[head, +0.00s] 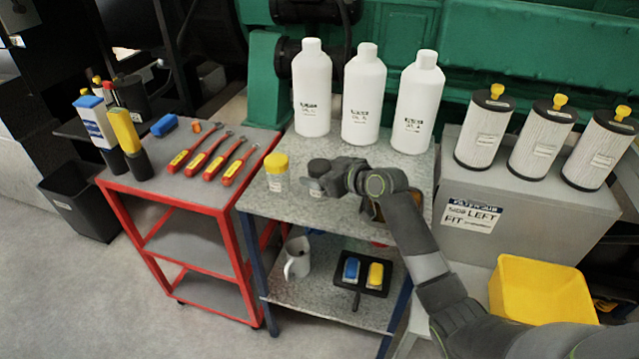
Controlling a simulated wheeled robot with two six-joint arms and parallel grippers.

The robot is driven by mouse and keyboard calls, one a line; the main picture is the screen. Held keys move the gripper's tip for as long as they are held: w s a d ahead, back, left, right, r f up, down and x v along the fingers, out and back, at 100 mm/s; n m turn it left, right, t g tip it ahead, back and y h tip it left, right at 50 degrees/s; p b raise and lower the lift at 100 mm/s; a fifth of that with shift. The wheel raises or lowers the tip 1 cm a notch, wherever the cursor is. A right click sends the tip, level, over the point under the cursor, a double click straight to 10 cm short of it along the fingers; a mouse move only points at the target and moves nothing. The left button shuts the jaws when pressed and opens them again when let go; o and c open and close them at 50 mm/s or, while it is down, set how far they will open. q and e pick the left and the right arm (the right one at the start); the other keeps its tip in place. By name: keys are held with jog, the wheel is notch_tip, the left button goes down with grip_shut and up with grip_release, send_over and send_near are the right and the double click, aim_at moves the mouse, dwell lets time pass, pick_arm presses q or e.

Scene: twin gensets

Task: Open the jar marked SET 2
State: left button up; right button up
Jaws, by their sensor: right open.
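Two small clear jars stand on the speckled top of the middle table (350,214). The left jar (278,184) has a yellow lid (276,162). The other jar has a dark grey lid (319,167) and is partly hidden by my right gripper (320,183). Jar labels are too small to read, so I cannot tell which is SET 2. My right gripper is open, close at the right side of the dark-lidded jar. I cannot tell whether it touches the jar. My left gripper is out of view.
Several white bottles (365,95) stand behind the jars. White filters (543,135) stand on a grey box at right, above a yellow bin (540,290). A mug (297,258) and black tray (362,273) are on the lower shelf.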

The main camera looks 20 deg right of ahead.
jog(key=shift+w+a+f, duration=0.2)
jog(key=shift+w+f, duration=0.05)
jog(key=shift+w, duration=0.2)
jog(key=shift+c, duration=0.3)
jog(key=c, duration=1)
